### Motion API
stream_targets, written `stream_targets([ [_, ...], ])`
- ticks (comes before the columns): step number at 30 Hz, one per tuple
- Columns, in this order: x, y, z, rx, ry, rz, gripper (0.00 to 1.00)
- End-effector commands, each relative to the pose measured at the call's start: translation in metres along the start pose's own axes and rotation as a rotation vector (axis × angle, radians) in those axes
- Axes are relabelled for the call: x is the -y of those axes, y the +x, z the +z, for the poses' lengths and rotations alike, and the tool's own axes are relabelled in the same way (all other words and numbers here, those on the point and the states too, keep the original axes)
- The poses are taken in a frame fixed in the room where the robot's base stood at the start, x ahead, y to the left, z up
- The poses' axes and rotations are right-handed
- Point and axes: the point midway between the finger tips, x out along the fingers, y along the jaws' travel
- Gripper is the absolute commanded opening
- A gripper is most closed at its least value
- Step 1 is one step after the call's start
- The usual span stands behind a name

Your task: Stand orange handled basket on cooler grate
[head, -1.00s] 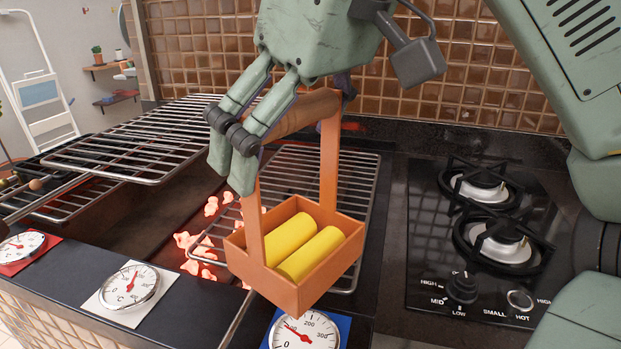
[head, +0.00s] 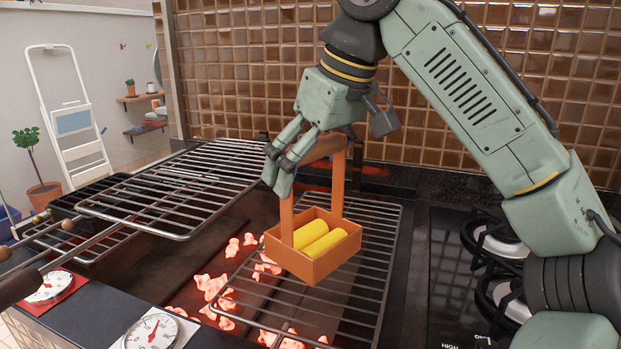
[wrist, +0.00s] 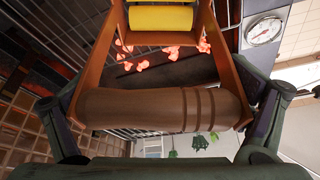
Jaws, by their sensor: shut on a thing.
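My gripper (head: 316,152) is shut on the handle's top bar, which also shows between the fingers in the wrist view (wrist: 160,108). The basket hangs nearly upright over the right grate (head: 372,285); whether its base touches the bars is unclear. Glowing coals (head: 212,285) lie under this grate's left part and beside it. A second grate (head: 150,205) sits higher at the left, with no coals visible under it. Which grate is cooler is unclear.
A dial on a white card (head: 150,332) and one on a red card (head: 48,287) stand on the front ledge. A hob with burners (head: 495,245) is at the right. The tiled wall (head: 450,100) closes the back. The left grate's top is bare.

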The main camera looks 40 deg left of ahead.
Motion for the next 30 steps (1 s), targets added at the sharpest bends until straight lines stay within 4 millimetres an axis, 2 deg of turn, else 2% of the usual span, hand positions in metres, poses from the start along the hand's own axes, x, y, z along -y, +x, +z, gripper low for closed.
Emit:
stream_targets([
  [10, -0.013, 0.004, -0.012, -0.002, 0.0, 0.002, 0.33],
  [22, -0.013, 0.034, 0.002, -0.001, 0.0, 0.002, 0.33],
  [30, -0.012, 0.038, 0.003, -0.003, -0.001, 0.001, 0.33],
])
